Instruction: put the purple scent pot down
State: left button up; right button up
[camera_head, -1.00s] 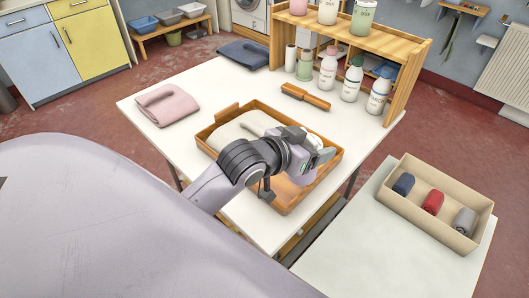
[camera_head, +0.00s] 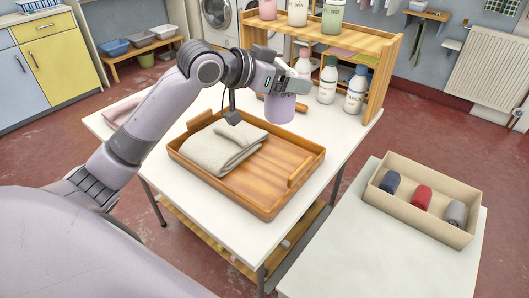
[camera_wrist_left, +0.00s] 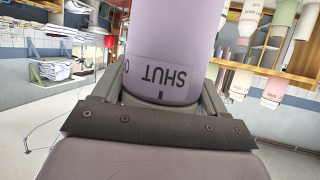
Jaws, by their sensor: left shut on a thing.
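The purple scent pot (camera_head: 281,109) is held in my left gripper (camera_head: 281,86), at the far right side of the wooden tray in the head view. My left gripper is shut around the pot, with a finger on each side of it. In the left wrist view the pot (camera_wrist_left: 172,35) fills the middle, and its band reads SHUT, upside down in that picture. The pot looks roughly upright. I cannot tell whether its base touches the table or hangs above it. My right gripper is not in view.
The wooden tray (camera_head: 245,195) holds a folded beige cloth (camera_head: 222,148) on the white table (camera_head: 205,232). Bottles (camera_head: 328,82) stand by the wooden shelf (camera_head: 376,84) at the back. A box (camera_head: 383,207) with rolled cloths sits on the right table, whose front is clear.

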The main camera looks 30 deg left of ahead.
pick_arm(q)
notch_tip(320, 180, down, 17)
jog(key=shift+f+b, duration=0.1)
jog(key=shift+b, duration=1.1)
jog(key=shift+f, duration=0.35)
jog(key=shift+f, duration=0.15)
jog(key=o, duration=0.9)
jog(key=shift+r, duration=0.2)
jog(key=p+v, duration=0.1)
jog(key=v, duration=1.1)
jog(key=shift+r, duration=0.1)
